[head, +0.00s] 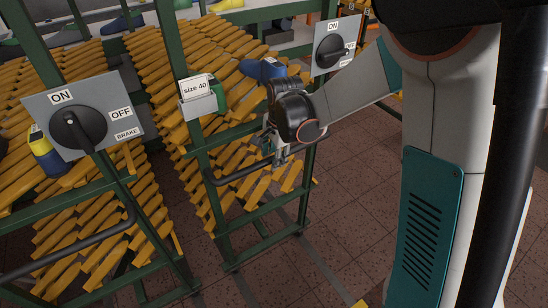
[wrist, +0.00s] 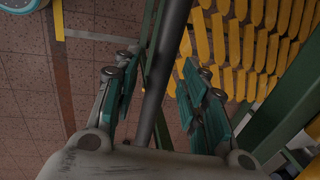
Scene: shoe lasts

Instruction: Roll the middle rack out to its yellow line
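The middle rack (head: 190,122) is a green frame with a "size 40" card and slanted rows of yellow-orange lasts. Its dark pull bar (head: 236,174) crosses the front. My gripper (head: 277,156) is at the right part of this bar. In the wrist view my gripper (wrist: 160,100) is open, with teal-padded fingers on either side of the bar (wrist: 166,75); gaps show between pads and bar. A yellow floor mark (head: 362,303) shows at the bottom in the head view, and a yellow line (wrist: 58,20) shows in the wrist view.
A left rack (head: 75,262) with its own bar and brake switch (head: 78,129) stands close beside. Another brake switch (head: 333,50) is behind my gripper; its knob setting is unclear. Brown tiled floor (head: 330,215) in front of the middle rack is clear.

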